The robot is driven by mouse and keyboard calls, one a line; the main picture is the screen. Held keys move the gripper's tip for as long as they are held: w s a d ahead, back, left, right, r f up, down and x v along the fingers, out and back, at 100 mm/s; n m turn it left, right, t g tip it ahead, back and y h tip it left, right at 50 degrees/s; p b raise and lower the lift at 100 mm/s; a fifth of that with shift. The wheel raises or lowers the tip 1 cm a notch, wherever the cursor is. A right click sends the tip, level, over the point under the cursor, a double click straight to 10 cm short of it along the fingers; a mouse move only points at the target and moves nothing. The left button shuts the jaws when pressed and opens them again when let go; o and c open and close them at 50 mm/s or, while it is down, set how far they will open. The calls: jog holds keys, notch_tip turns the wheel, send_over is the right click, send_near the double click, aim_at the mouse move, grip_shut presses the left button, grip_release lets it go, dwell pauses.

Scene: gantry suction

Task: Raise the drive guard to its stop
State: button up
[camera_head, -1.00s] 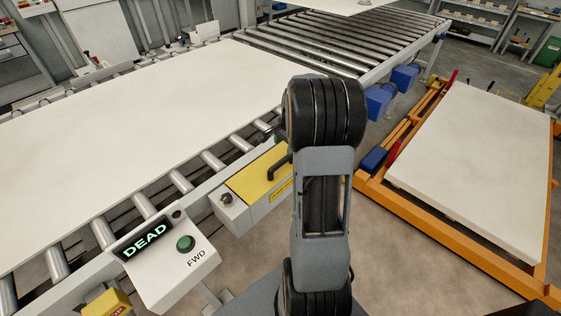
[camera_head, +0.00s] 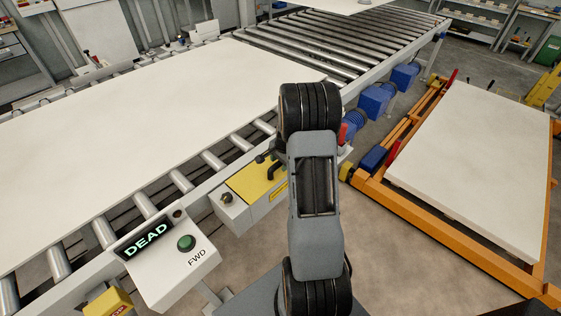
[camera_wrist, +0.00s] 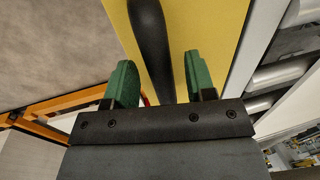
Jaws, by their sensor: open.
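The drive guard (camera_head: 248,184) is a yellow cover lying on a grey box beside the roller conveyor, with a black bar handle (camera_head: 278,163) on it. In the wrist view the yellow guard (camera_wrist: 205,25) fills the upper middle, and its dark handle (camera_wrist: 150,40) runs down between the two green fingers. My gripper (camera_wrist: 160,82) is open, with a finger on each side of the handle's line and gaps showing. Whether the handle lies fully between the fingertips in depth I cannot tell. In the head view my arm hides most of the gripper.
A control box with a green FWD button (camera_head: 186,243) and a display (camera_head: 146,240) reading DEAD stands left of the guard. A large pale board (camera_head: 130,120) lies on the rollers. An orange lift frame (camera_head: 420,222) with another board stands at right. Blue motors (camera_head: 377,98) sit under the conveyor.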

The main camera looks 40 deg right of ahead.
grip_shut()
dwell(0.3)
jog(key=shift+r, duration=0.1)
